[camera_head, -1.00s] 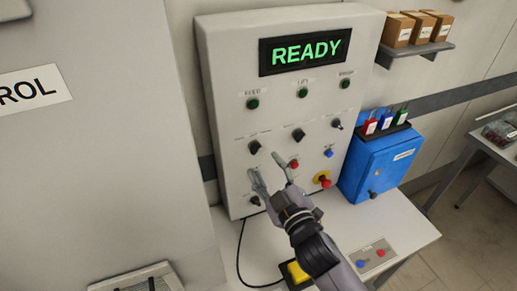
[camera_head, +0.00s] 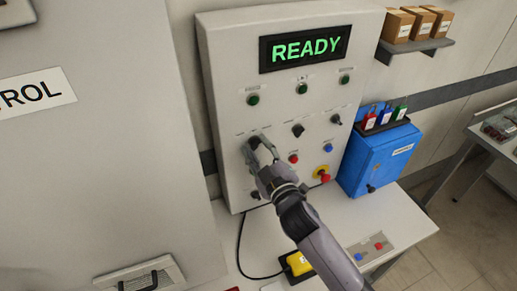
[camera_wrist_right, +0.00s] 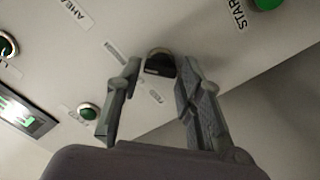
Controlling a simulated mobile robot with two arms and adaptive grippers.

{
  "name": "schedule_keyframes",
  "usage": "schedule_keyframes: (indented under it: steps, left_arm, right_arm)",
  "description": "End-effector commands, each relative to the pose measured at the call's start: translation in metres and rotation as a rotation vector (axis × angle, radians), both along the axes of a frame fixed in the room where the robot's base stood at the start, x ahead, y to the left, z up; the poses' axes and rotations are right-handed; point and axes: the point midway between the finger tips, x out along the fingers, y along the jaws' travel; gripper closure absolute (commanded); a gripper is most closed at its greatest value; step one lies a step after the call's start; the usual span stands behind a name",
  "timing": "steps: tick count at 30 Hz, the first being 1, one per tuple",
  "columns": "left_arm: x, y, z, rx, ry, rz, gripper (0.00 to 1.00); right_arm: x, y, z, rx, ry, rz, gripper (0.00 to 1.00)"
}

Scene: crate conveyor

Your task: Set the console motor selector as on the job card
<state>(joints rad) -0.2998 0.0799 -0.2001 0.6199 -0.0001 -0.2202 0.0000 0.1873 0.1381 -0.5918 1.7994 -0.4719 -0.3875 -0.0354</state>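The grey console (camera_head: 225,100) stands upright at the back of the bench with a green READY display (camera_head: 305,49). A row of black selectors runs across it: a middle knob (camera_head: 298,131), a right switch (camera_head: 336,120), and a left knob mostly hidden behind my right gripper (camera_head: 260,146). In the right wrist view a black knob (camera_wrist_right: 160,65) lies between the fingertips of my right gripper (camera_wrist_right: 157,70), with small gaps at its sides. That gripper is open. The printed labels are too small to tell which selector is the motor one. No job card is readable. My left gripper is not in view.
A red stop button (camera_head: 324,176) on yellow and small red (camera_head: 294,158) and blue (camera_head: 328,148) buttons sit right of the gripper. A blue box (camera_head: 375,160) with coloured tags stands to the right. A yellow device (camera_head: 299,264) lies on the white bench (camera_head: 375,215).

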Motion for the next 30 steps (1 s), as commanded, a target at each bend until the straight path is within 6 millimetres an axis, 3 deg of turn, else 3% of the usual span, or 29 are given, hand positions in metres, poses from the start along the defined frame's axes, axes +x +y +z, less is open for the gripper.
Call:
schedule_keyframes:
  steps: [14,23,30]
  left_arm:
    - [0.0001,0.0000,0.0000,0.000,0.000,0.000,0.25]
    - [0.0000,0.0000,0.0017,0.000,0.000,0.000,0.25]
    - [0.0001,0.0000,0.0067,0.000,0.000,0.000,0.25]
  right_arm:
    - [-0.0003,0.0000,-0.0005,0.000,0.001,0.001,1.00]
    - [-0.0003,0.0002,-0.0005,-0.034,-0.012,0.001,1.00]
    - [-0.0001,0.0003,0.0000,-0.161,-0.065,0.000,1.00]
